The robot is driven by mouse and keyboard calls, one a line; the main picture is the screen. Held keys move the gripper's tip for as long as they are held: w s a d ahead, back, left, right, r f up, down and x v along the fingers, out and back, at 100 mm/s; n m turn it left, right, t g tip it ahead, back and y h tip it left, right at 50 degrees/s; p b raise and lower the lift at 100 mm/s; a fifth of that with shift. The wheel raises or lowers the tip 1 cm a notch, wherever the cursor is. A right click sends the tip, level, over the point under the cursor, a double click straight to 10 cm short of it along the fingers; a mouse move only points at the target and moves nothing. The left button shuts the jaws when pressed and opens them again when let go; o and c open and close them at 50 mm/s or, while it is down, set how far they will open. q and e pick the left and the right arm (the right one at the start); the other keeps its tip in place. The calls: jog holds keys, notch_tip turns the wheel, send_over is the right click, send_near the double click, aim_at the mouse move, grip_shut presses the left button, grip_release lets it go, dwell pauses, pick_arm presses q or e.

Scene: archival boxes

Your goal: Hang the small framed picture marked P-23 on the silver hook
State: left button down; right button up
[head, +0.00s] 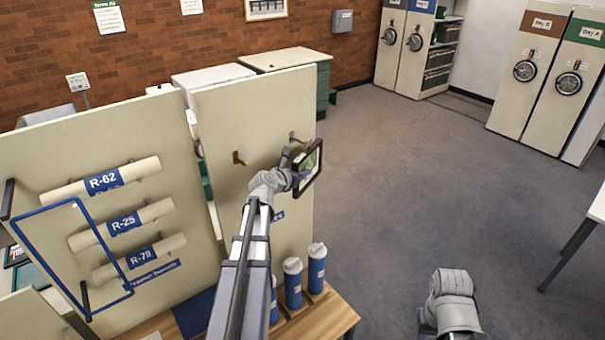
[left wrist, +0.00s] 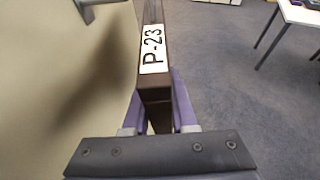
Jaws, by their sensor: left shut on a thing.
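The small framed picture (head: 309,168) has a dark frame and is held in the air beside the right edge of the cream panel (head: 225,115). Its frame edge (left wrist: 155,88) carries the white label P-23 in the left wrist view. My left gripper (head: 296,176) is shut on that edge, with a purple finger on each side. A silver hook (head: 298,137) stands out from the panel just above and behind the picture, apart from it. A grey metal piece, seemingly this hook, shows at the top left of the left wrist view (left wrist: 98,3). My right gripper is out of view.
A brown hook (head: 239,158) is on the same panel, left of the silver one. Rolls R-62 (head: 101,182), R-25 and R-70 and a blue frame hang on the left panel. Floor right of the panel is clear.

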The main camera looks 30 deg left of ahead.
pick_arm(q)
jog(key=shift+w+a, duration=0.3)
jog(key=shift+a, duration=0.5)
jog(key=shift+w+a, duration=0.3)
jog(key=shift+a, duration=0.45)
dwell(0.7)
jog(key=shift+f+b, duration=0.7)
dwell(0.9)
dwell(0.3)
jog(key=c, duration=0.6)
grip_release()
jog(key=shift+c, duration=0.2)
jog(key=p+v, duration=0.3)
jog(key=v, duration=0.4)
jog(key=shift+s+r, duration=0.2)
jog(key=shift+s, duration=0.15)
jog(key=shift+d, duration=0.1)
